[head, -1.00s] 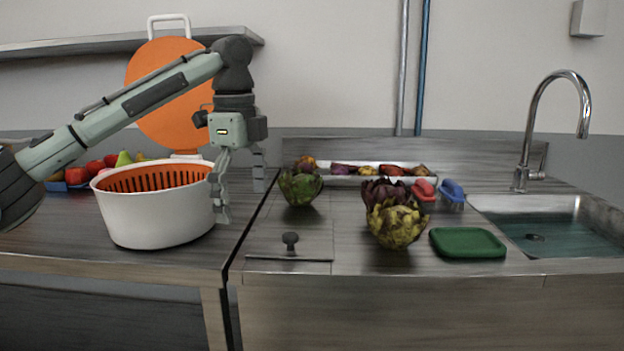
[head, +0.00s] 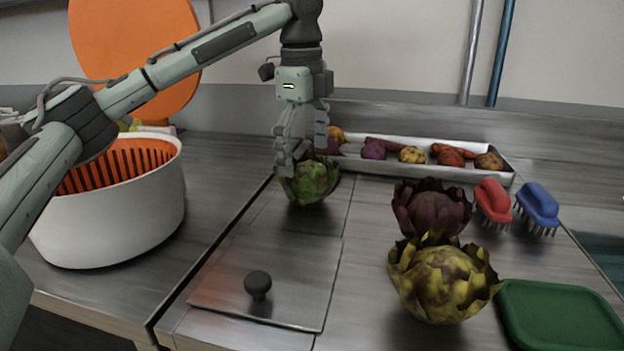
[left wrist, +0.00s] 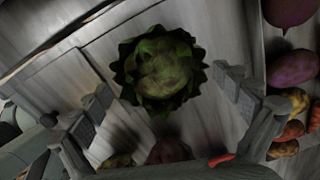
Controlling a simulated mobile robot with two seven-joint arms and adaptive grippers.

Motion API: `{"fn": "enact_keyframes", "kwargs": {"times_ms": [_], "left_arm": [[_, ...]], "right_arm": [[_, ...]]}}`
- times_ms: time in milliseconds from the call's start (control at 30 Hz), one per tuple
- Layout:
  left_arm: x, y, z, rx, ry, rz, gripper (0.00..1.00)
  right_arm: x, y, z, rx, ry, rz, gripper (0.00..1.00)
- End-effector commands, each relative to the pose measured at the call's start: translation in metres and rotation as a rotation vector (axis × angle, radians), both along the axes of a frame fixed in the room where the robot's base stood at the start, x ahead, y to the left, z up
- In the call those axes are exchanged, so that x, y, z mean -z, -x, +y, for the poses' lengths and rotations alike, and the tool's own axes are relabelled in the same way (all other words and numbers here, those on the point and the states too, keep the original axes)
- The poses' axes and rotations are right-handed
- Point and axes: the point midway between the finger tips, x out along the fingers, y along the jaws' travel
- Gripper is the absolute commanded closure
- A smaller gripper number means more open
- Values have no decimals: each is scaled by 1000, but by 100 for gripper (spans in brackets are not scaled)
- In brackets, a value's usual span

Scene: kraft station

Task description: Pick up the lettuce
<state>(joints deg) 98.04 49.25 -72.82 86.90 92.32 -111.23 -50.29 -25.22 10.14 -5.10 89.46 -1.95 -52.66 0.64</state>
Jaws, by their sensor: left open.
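The lettuce, a round green leafy head (head: 312,183), stands on the metal counter in front of the long tray. My left gripper (head: 305,150) is open and points down just above and behind it, with one finger overlapping its top in the head view. In the left wrist view the lettuce (left wrist: 162,68) lies between the two spread fingers (left wrist: 164,88), a little beyond their tips. I cannot tell whether a finger touches it. My right gripper is not in view.
A purple leafy head (head: 432,212) and a yellow-green one (head: 442,281) stand to the right. A metal tray (head: 385,172) with several vegetables lies behind. A knobbed lid (head: 290,290), brushes (head: 538,205), a green board (head: 560,320) and a white basket (head: 115,220) surround the area.

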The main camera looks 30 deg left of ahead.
Motion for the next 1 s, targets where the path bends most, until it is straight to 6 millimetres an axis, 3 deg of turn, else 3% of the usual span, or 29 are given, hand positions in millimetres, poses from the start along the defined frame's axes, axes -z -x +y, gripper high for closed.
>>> {"fn": "enact_keyframes", "kwargs": {"times_ms": [400, 700, 1000], "left_arm": [[54, -3, 5, 0, 0, 1, 0], [58, -4, 5, -1, 1, 0, 2], [58, -4, 5, -1, 1, 0, 39]], "right_arm": [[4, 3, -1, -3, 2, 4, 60], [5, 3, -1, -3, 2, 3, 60], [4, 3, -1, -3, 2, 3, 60]]}}
